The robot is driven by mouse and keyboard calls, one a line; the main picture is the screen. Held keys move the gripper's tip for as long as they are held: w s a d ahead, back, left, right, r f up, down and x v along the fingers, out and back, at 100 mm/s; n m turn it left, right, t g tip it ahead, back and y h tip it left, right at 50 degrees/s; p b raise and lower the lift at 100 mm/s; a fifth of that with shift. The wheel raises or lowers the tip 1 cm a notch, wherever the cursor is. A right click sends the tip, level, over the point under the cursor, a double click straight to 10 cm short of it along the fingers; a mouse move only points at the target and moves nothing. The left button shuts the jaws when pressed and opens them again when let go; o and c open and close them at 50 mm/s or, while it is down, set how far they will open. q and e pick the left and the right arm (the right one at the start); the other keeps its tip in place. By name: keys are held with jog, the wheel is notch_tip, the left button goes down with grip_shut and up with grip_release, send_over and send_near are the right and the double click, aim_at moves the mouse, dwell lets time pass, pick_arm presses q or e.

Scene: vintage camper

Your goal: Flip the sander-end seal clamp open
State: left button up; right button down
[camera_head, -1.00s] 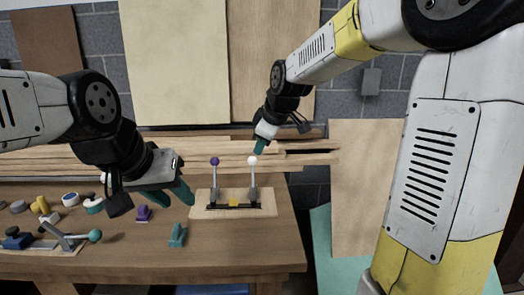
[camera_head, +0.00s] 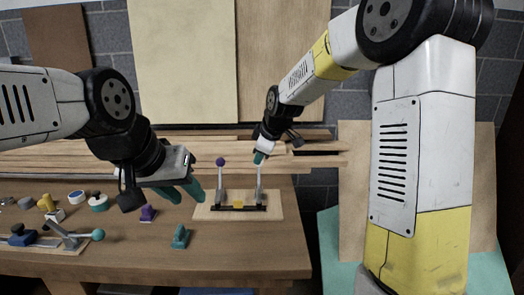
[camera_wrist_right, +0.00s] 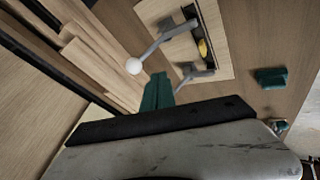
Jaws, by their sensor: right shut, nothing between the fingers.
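A wooden board (camera_head: 208,212) on the bench carries two upright lever clamps with a yellow piece (camera_head: 238,203) between them. The left lever has a purple knob (camera_head: 220,161). The right lever (camera_head: 259,185) has a white knob, hidden behind my right gripper in the head view. The frames do not show which is the sander-end clamp. My right gripper (camera_head: 260,157) is shut and empty at the right lever's top. In the right wrist view its teal fingers (camera_wrist_right: 157,92) are close beside the white knob (camera_wrist_right: 134,66); contact is unclear. My left gripper (camera_head: 185,190) is open and empty, left of the board.
A teal piece (camera_head: 180,237) and a purple piece (camera_head: 148,212) stand on the bench near the board. Another clamp with a teal ball (camera_head: 98,235) and several small items are at the left. Stacked planks (camera_head: 60,158) lie behind. The bench front is mostly clear.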

aim_at(259, 178)
jog(key=shift+w+a+f, duration=0.1)
jog(key=shift+w+f, duration=0.55)
jog(key=shift+w, duration=0.3)
jog(key=shift+w+d+f, duration=0.1)
jog(key=shift+w+f, duration=0.55)
jog(key=shift+w, duration=0.3)
jog(key=shift+w+a+f, duration=0.1)
jog(key=shift+w+f, duration=0.55)
jog(key=shift+w, duration=0.3)
jog(key=shift+w, duration=0.15)
